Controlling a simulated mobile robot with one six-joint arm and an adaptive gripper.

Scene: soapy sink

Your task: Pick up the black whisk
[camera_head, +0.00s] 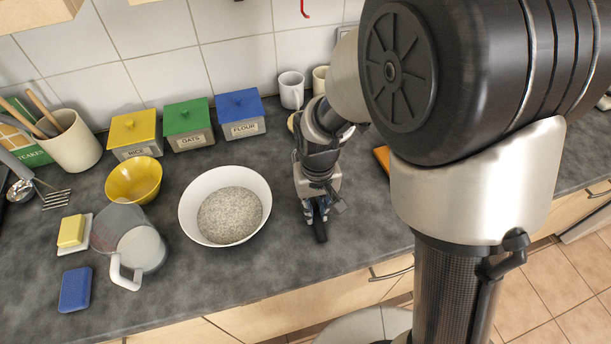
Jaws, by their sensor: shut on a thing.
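My gripper (317,212) points down over the dark worktop, to the right of the white bowl. It is shut on the black whisk (320,232). Only a short black end of the whisk shows below the fingers. The rest of it is hidden by the gripper and wrist, so I cannot tell whether it touches the worktop.
A white bowl of grey grainy stuff (192,215) stands close left of my gripper. Canisters and mugs (291,90) line the wall.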

